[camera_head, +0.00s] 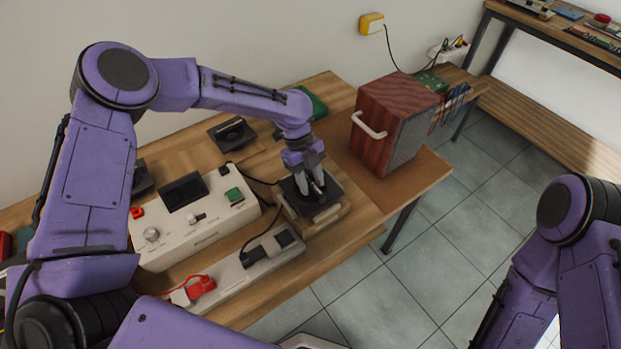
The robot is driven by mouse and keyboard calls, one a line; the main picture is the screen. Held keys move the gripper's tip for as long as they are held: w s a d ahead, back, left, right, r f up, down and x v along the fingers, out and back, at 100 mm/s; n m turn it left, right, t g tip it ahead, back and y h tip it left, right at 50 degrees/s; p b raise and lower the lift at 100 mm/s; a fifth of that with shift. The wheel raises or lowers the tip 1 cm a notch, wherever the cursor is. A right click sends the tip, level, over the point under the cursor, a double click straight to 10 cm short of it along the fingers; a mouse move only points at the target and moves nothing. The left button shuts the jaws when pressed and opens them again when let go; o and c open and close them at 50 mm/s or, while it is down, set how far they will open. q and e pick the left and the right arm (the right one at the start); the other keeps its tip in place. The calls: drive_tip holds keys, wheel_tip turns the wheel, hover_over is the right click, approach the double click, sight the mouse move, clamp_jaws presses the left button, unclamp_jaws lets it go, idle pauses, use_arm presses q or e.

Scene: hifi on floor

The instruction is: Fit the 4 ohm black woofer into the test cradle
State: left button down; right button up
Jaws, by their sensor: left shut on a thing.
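My left gripper (313,190) reaches down near the front of the table, shut on a black square woofer (294,202). The woofer lies roughly flat in or on the test cradle (326,216), a low wooden block with a pale front. The fingers hide the woofer's middle, and I cannot tell whether it sits fully down. Its ohm marking is too small to read. Another black square driver (232,134) lies farther back on the table. My right arm shows at the lower right, but its gripper is out of view.
A white test box (205,228) with a knob and a green button stands left of the cradle. A grey strip (268,258) with a black plug lies in front. A red-brown speaker cabinet (375,135) stands to the right. Dark cables run beside the cradle.

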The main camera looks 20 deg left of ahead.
use_arm(q)
drive_tip(key=shift+f+b, duration=0.65)
drive_tip(key=shift+f, duration=0.35)
drive_tip(key=c, duration=0.6)
unclamp_jaws()
drive_tip(key=shift+w+a+r, duration=0.1)
drive_tip(key=shift+a+r, duration=0.05)
drive_tip(key=shift+r, duration=0.15)
drive_tip(key=b+v, duration=0.2)
drive_tip(key=v, duration=0.7)
drive_tip(key=shift+r, duration=0.4)
